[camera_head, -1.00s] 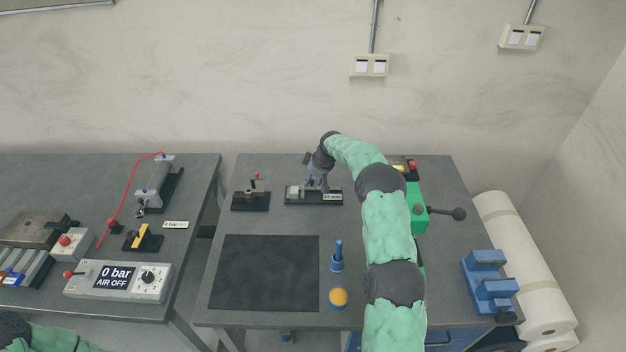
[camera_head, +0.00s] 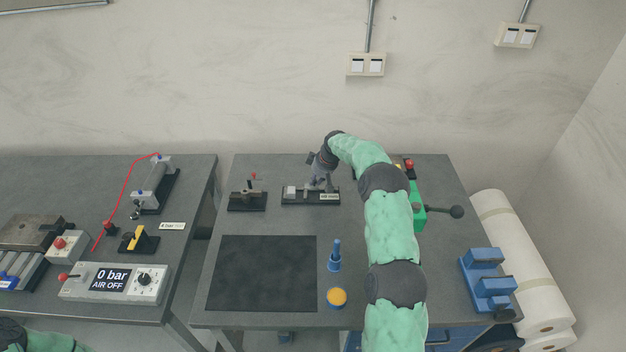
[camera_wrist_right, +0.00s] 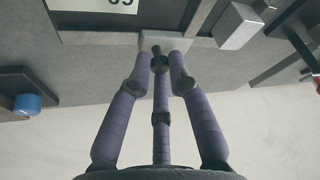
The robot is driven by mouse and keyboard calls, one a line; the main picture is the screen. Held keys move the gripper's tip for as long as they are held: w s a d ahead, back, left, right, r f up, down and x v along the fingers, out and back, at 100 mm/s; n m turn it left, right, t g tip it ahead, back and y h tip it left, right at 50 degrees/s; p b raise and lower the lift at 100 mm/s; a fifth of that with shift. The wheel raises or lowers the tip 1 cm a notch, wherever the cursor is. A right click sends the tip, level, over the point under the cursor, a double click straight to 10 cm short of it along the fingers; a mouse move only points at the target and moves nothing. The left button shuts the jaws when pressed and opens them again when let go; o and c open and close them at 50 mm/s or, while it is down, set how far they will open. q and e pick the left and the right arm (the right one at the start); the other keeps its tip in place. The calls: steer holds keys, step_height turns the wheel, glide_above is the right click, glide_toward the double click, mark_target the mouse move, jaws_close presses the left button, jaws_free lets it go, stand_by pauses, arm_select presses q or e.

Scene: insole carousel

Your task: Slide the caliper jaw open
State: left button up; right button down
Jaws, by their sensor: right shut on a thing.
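The caliper (camera_head: 300,201) is a black base with a pale label on its front, at the back of the right table. Its pale fixed jaw block (camera_head: 291,190) stands at the left end; this block also shows at the upper right of the right wrist view (camera_wrist_right: 238,27). My right gripper (camera_head: 319,186) reaches down over the right half of the caliper. In the right wrist view its purple fingers (camera_wrist_right: 161,58) are closed around a small dark post on the grey sliding jaw (camera_wrist_right: 165,40). A clear gap separates the two jaws. Of my left arm only a part shows at the lower left.
A small black fixture (camera_head: 247,201) with a red knob stands left of the caliper. A green machine (camera_head: 418,207) with a lever stands to its right, partly behind my arm. A black mat (camera_head: 262,273), a blue peg (camera_head: 335,256) and a yellow-topped button (camera_head: 337,297) lie in front.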

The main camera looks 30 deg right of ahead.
steer(key=c, duration=1.3)
jaws_free()
steer(key=shift+d, duration=0.2)
steer(key=shift+c, duration=0.2)
steer(key=shift+o, duration=0.8)
steer(key=shift+s+d, duration=0.1)
steer(key=shift+r, duration=0.15)
steer(key=a+v, duration=0.1)
steer(key=v, duration=1)
steer(key=shift+s+d+r, duration=0.3)
steer(key=shift+d, duration=0.2)
